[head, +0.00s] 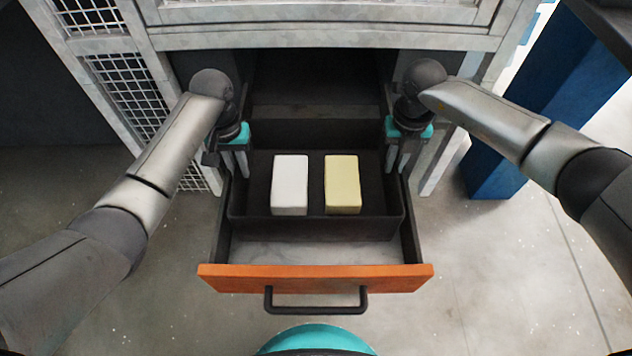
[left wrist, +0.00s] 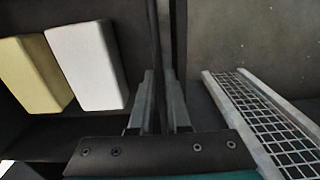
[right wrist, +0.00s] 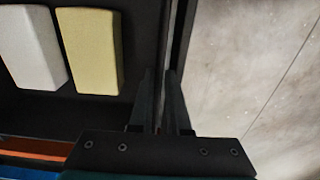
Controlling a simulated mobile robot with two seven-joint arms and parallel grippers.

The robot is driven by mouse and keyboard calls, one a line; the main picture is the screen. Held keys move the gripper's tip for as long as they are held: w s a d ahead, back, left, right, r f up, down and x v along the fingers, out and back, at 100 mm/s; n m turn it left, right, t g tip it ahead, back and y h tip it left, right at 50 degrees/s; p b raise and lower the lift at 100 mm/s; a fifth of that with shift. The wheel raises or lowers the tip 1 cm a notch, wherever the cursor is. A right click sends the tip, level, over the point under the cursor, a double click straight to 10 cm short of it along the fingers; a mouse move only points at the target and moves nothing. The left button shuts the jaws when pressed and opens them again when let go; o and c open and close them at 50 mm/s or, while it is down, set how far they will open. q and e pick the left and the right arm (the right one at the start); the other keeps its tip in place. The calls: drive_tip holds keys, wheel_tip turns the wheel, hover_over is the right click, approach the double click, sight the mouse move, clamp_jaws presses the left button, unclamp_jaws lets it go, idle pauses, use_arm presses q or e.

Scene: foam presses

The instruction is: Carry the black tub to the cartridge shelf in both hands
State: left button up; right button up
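The black tub (head: 318,229) sits inside the pulled-out drawer, holding a white block (head: 290,184) and a pale yellow block (head: 342,184). My left gripper (head: 236,165) points down at the tub's left wall, its fingers either side of the rim. My right gripper (head: 398,163) does the same at the right wall. In the left wrist view a narrow gap shows between the fingers (left wrist: 161,90), with the thin dark wall between them. The right wrist view shows a similar gap between the fingers (right wrist: 160,85). Both look open, though contact with the rim is hard to see.
The drawer has an orange front (head: 315,278) with a black handle (head: 316,303). It stands out from a grey metal cabinet (head: 330,38) with mesh sides. A blue post (head: 545,105) stands at the right. Concrete floor (head: 500,260) is clear on the right side. The cartridge shelf is not identifiable.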

use_arm(q)
drive_tip(key=shift+f, duration=0.75)
use_arm(e)
drive_tip(key=shift+f, duration=0.75)
use_arm(q)
clamp_jaws()
use_arm(e)
clamp_jaws()
use_arm(q)
drive_tip(key=shift+r, duration=0.1)
use_arm(e)
drive_tip(key=shift+r, duration=0.1)
